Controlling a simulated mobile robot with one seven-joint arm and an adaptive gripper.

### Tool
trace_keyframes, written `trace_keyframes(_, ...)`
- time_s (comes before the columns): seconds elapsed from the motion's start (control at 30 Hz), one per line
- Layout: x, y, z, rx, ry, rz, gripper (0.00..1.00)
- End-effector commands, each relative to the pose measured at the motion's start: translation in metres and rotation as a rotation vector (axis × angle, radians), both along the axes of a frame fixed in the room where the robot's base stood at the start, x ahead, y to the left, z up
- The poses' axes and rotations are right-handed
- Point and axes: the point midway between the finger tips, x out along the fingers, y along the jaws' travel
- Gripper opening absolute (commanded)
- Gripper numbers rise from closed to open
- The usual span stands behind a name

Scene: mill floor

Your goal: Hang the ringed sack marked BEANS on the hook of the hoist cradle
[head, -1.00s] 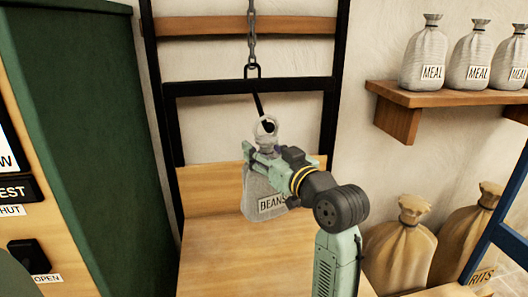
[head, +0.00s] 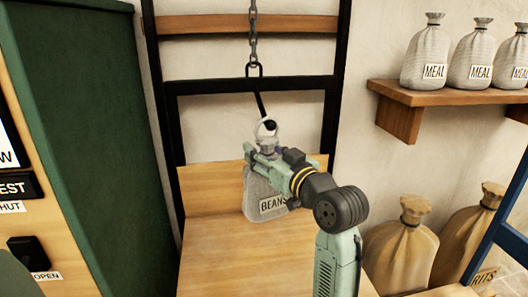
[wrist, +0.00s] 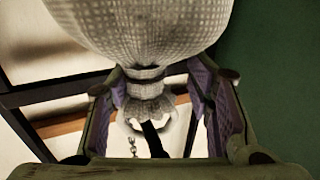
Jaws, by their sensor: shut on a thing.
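The pale grey BEANS sack (head: 265,196) hangs upright from my gripper (head: 266,154), which is shut on its neck. In the wrist view the sack (wrist: 145,30) fills the top, its neck between the pads of my gripper (wrist: 160,88). The sack's ring (head: 258,128) stands above the neck. The black hook (head: 262,106) slants down to a ball tip that shows within the ring's outline. In the wrist view the dark hook (wrist: 155,138) appears within the ring too. I cannot tell for sure whether it passes through. The hoist cradle (head: 240,87) is a black frame with a chain.
A wooden ledge (head: 235,262) lies below the sack. A green cabinet (head: 95,130) stands close on the left. A shelf (head: 440,97) with MEAL sacks is at upper right. Brown sacks (head: 400,245) stand at lower right, by a blue frame (head: 497,240).

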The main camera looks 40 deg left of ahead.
Motion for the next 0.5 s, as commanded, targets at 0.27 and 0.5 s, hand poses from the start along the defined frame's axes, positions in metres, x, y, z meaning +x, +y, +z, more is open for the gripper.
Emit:
trace_keyframes(0.27, -0.0006, -0.0001, 0.0009, 0.002, -0.002, 0.001, 0.63)
trace_keyframes(0.5, -0.0003, 0.0001, 0.0001, 0.0, 0.0, 0.001, 0.71)
